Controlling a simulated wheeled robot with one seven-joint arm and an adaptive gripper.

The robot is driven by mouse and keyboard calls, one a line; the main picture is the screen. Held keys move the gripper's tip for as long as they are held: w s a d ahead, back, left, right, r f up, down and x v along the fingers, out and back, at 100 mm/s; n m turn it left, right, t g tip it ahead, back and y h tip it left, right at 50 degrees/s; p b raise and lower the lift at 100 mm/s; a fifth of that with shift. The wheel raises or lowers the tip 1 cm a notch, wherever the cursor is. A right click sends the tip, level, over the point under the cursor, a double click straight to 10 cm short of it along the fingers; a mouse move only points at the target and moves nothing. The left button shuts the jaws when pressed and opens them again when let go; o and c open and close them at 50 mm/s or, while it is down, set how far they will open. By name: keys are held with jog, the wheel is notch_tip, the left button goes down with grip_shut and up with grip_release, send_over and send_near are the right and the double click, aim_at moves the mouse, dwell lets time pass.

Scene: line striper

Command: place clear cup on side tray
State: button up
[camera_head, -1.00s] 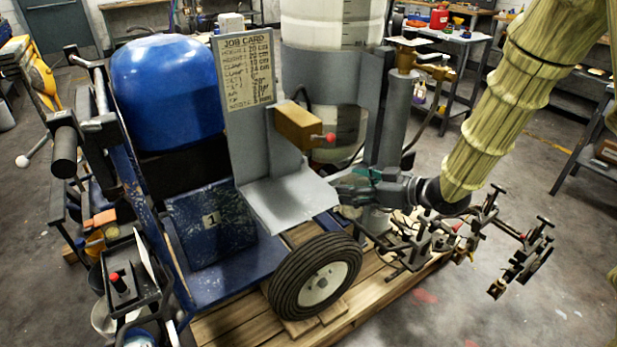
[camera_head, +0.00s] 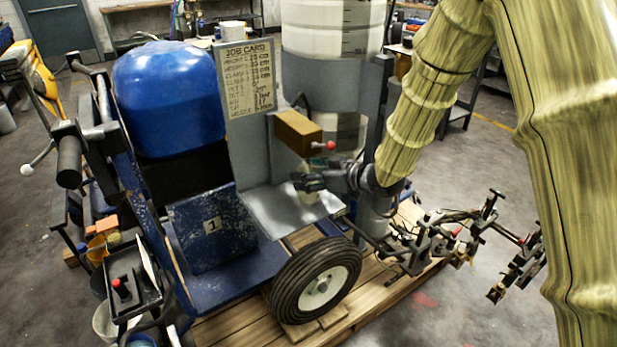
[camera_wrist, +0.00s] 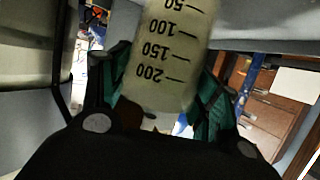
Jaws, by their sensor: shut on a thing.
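The clear cup (camera_wrist: 165,55) is a cloudy translucent cylinder with black marks from 50 to 200. In the wrist view it stands between the green-padded fingers of my gripper (camera_wrist: 165,112), which is shut on it. In the head view my gripper (camera_head: 308,184) is over the flat grey tray (camera_head: 285,213) beside the machine's grey upright panel. Only a small pale part of the cup (camera_head: 307,196) shows there, below the fingers. I cannot tell whether the cup touches the tray.
A tan block with a red knob (camera_head: 299,132) juts out just above my gripper. The job card (camera_head: 249,76) stands behind. A large graduated tank (camera_head: 330,35) is at the back. A black tyre (camera_head: 290,287) lies below the tray. Clamps (camera_head: 430,245) are at the right.

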jog(key=shift+w+f, duration=0.15)
jog(key=shift+f, duration=0.65)
jog(key=shift+a, duration=0.15)
jog(key=o, duration=1.1)
jog(key=shift+f, duration=0.1)
jog(key=shift+d+r, duration=0.2)
jog(key=v, duration=1.1)
jog(key=shift+s+d+b, duration=0.25)
jog(key=shift+s+b, duration=0.1)
jog(key=shift+b, duration=0.05)
